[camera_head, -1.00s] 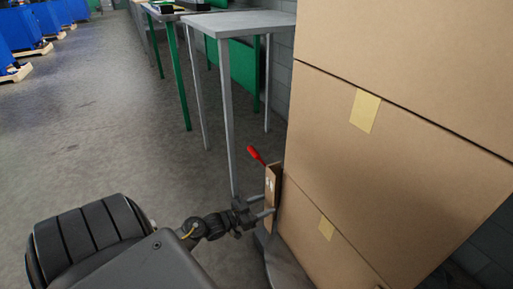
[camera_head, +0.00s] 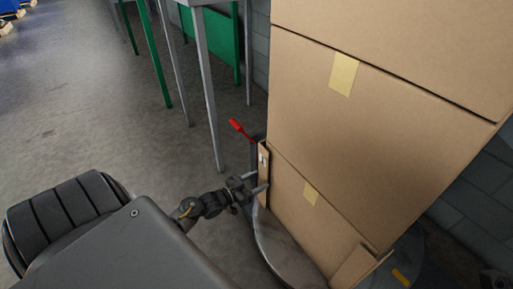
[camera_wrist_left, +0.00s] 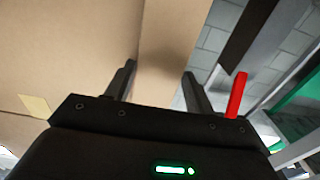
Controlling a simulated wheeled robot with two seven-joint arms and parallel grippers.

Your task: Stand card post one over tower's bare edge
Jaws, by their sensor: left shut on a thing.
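The tower of stacked brown cartons (camera_head: 380,130) stands on a round grey base plate (camera_head: 283,245). The card post (camera_head: 263,160) is a narrow upright brown strip with a small white mark, at the left edge of the tower's lower carton. My left gripper (camera_head: 262,188) is shut on this post from the left. In the left wrist view the post (camera_wrist_left: 172,40) runs upward between the two fingers, with the tower's carton face (camera_wrist_left: 60,50) to its left. Whether the post touches the tower is unclear. My right gripper is out of view.
A red-tipped lever (camera_head: 237,126) rises just behind the post. A grey table leg (camera_head: 208,90) and a green panel (camera_head: 215,40) stand beyond. A brown piece (camera_head: 355,268) shows at the tower's lower right.

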